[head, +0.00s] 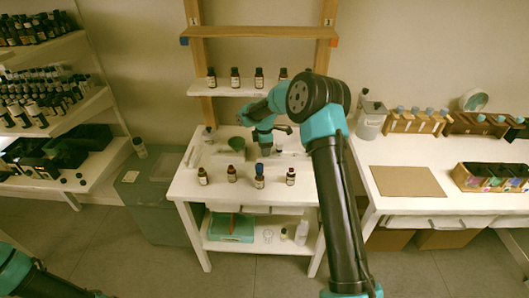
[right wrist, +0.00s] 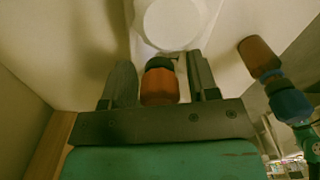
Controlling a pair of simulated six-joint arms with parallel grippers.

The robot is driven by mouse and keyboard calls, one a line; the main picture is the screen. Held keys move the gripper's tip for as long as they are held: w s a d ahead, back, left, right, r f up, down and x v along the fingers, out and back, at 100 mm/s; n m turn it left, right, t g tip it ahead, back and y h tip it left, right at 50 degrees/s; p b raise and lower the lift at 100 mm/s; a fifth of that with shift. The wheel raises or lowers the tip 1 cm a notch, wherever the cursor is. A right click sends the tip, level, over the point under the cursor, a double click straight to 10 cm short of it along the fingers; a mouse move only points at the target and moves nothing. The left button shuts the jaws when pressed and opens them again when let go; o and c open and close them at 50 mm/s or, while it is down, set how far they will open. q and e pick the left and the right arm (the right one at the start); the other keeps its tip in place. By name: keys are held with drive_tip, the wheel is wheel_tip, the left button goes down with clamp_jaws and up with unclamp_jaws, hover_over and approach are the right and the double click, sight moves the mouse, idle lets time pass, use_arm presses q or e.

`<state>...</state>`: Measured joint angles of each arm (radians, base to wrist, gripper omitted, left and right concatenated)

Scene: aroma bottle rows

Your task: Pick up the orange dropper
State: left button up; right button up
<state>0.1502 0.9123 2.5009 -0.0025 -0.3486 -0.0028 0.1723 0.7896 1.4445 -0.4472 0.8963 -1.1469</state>
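The orange dropper (right wrist: 160,85), with a dark top, sits between the two fingers of my right gripper (right wrist: 160,70) in the right wrist view. The fingers stand on either side of it, with a narrow gap at the right finger. I cannot make out the dropper in the head view, where my right gripper (head: 266,146) is over the back of the white table (head: 215,192). My left arm shows only at the bottom left corner of the head view; its gripper is out of the picture.
A brown bottle with a blue cap (head: 259,177) stands at the table's front between smaller brown bottles (head: 232,174) (head: 291,177). A green bowl (head: 237,144) is left of my gripper. A white round thing (right wrist: 170,22) lies beyond the fingers. A shelf (head: 235,90) holds bottles behind.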

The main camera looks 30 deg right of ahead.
drive_tip(key=c, duration=0.5)
drive_tip(key=shift+r, duration=0.15)
wheel_tip(320, 180, up, 10)
drive_tip(key=shift+f, duration=0.15)
idle(0.3)
idle(0.4)
drive_tip(key=s+a+r, duration=0.2)
drive_tip(key=a, duration=1.4)
drive_tip(key=shift+a+r, duration=0.15)
drive_tip(key=shift+a, duration=0.05)
drive_tip(key=shift+s, duration=0.1)
